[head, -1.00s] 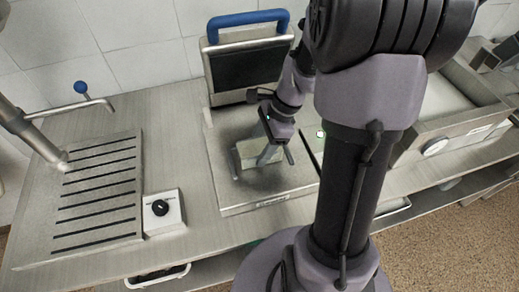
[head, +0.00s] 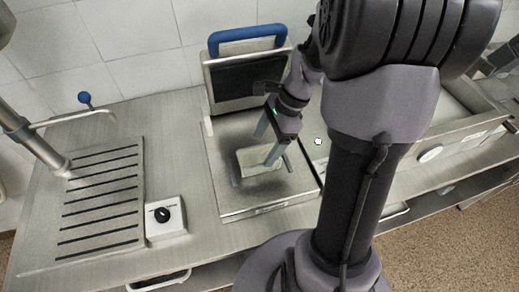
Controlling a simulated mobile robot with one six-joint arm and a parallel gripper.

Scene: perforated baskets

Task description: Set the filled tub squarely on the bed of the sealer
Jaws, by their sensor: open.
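The sealer's lid (head: 244,72), with a blue handle (head: 247,33), stands raised at the back. My gripper (head: 267,150) is open, its fingers spread above and around the tub. I cannot tell whether a finger touches it. The tub's contents are too small to make out.
A small control box with a black knob (head: 163,214) stands left of the sealer. Further left is a slotted drain plate (head: 100,195) with a tap (head: 70,116). A steel basin with a dial (head: 430,153) is on the right. The counter's front strip is clear.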

